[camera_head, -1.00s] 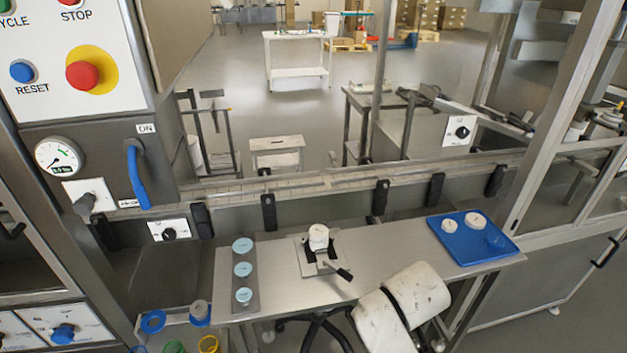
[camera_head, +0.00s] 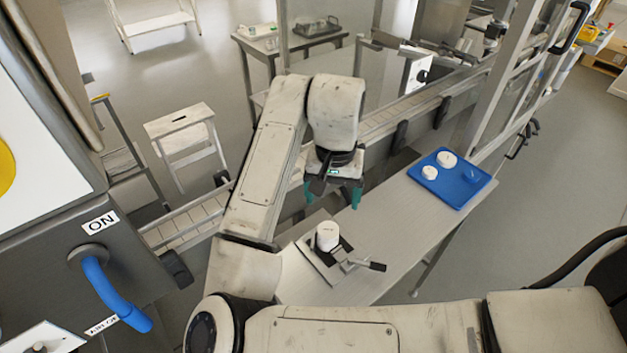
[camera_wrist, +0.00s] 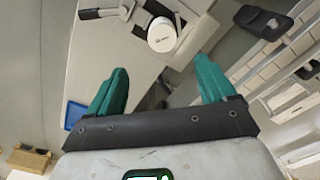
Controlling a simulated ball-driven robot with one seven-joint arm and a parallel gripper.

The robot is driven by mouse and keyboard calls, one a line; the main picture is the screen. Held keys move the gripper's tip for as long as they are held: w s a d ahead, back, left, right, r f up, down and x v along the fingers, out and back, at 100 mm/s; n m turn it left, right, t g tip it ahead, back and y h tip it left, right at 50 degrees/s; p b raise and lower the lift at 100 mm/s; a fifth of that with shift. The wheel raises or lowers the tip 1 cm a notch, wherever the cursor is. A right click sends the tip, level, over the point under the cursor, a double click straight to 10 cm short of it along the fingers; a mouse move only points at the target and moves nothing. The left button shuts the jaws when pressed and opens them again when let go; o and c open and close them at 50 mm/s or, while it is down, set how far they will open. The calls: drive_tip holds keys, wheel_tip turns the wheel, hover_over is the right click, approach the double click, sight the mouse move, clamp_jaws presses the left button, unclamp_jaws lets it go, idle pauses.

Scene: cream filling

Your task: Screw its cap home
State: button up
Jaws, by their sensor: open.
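A white jar (camera_head: 327,237) stands upright in a dark clamp fixture (camera_head: 318,262) on the steel bench. Its top looks white and round, and the wrist view shows the jar (camera_wrist: 162,36) with small print on it. I cannot tell whether a separate cap sits on it or how tight it is. My gripper (camera_head: 333,194) hangs above and behind the jar in the head view, with its teal fingers apart and nothing between them. In the wrist view my gripper (camera_wrist: 162,68) is open, with the jar beyond the gap between the fingertips, not touched.
A blue tray (camera_head: 451,195) with two white round pieces and a bluish item lies at the bench's far right end. The clamp's handle (camera_head: 372,266) sticks out to the right. A conveyor (camera_head: 190,225) runs behind the bench. The bench between clamp and tray is clear.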

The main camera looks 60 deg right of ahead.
sight(328, 230)
drive_tip(key=f, duration=1.1)
drive_tip(key=shift+w+a, duration=0.1)
drive_tip(key=shift+a, duration=0.15)
drive_tip(key=shift+r, duration=0.1)
drive_tip(key=shift+c, duration=0.2)
drive_tip(key=c, duration=1.1)
drive_tip(key=o, duration=0.4)
drive_tip(key=c, duration=0.4)
drive_tip(key=shift+o, duration=0.2)
drive_tip(key=m, duration=0.2)
drive_tip(key=shift+w+m+b, duration=0.1)
drive_tip(key=shift+m+b, duration=0.2)
drive_tip(key=shift+m, duration=0.1)
drive_tip(key=m, duration=0.3)
drive_tip(key=shift+b, duration=0.35)
